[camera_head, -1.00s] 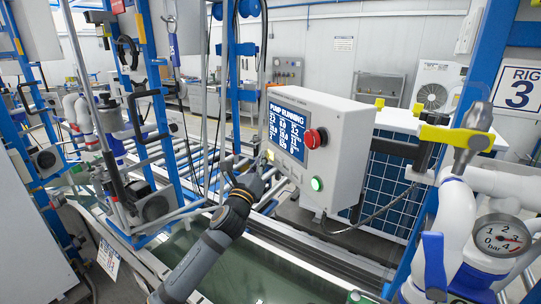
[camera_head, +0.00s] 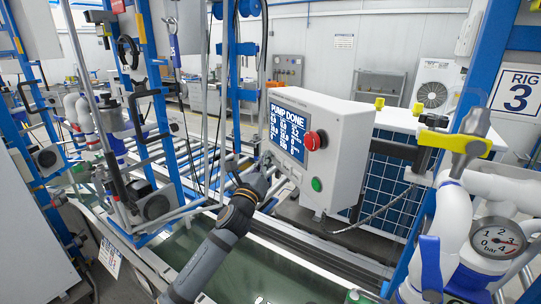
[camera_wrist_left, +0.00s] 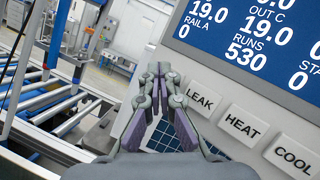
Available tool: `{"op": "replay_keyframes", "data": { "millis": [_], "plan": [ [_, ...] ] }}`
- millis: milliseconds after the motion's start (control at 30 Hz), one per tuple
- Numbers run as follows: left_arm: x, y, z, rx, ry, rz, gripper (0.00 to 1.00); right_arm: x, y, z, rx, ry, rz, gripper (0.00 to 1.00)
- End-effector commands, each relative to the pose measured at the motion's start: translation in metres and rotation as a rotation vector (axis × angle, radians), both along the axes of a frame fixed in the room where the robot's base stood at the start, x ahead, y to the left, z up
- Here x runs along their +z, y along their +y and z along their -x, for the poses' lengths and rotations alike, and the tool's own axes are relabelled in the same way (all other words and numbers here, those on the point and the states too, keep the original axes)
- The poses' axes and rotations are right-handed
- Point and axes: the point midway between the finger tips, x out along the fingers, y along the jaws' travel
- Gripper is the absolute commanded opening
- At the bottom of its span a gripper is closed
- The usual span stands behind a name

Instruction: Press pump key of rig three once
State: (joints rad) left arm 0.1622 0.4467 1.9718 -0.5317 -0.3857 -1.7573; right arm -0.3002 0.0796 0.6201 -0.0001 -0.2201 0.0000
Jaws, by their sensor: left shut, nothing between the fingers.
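The grey control box (camera_head: 337,140) has a blue screen (camera_head: 287,132) reading "PUMP DONE", a red knob (camera_head: 315,140) and a dark green round button (camera_head: 317,184). The sign "RIG 3" (camera_head: 519,91) hangs at the right. My left gripper (camera_head: 258,176) is at the box's lower left edge in the head view. In the wrist view its fingers (camera_wrist_left: 160,74) are shut and empty, left of the LEAK key (camera_wrist_left: 201,102). The HEAT key (camera_wrist_left: 242,125) and COOL key (camera_wrist_left: 293,155) follow to the right. No key marked pump is readable. My right gripper is out of view.
A pressure gauge (camera_head: 498,238) and white pipes stand at the right by a yellow-handled valve (camera_head: 455,141). Blue uprights and pipework fill the left. A green-floored tank (camera_head: 270,270) lies below my left arm. A cable hangs under the box.

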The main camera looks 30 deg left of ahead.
Motion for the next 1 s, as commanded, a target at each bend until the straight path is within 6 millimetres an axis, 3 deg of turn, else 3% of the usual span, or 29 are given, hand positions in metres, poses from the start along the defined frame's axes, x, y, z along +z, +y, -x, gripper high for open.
{"op": "replay_keyframes", "data": {
  "millis": [500,1000],
  "plan": [
    [-0.001,0.0,0.0,-0.002,0.0,0.001,0.0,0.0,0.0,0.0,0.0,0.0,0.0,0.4],
    [-0.001,0.011,0.017,0.0,0.001,0.0,0.0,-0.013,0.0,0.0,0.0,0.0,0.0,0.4]
  ]
}}
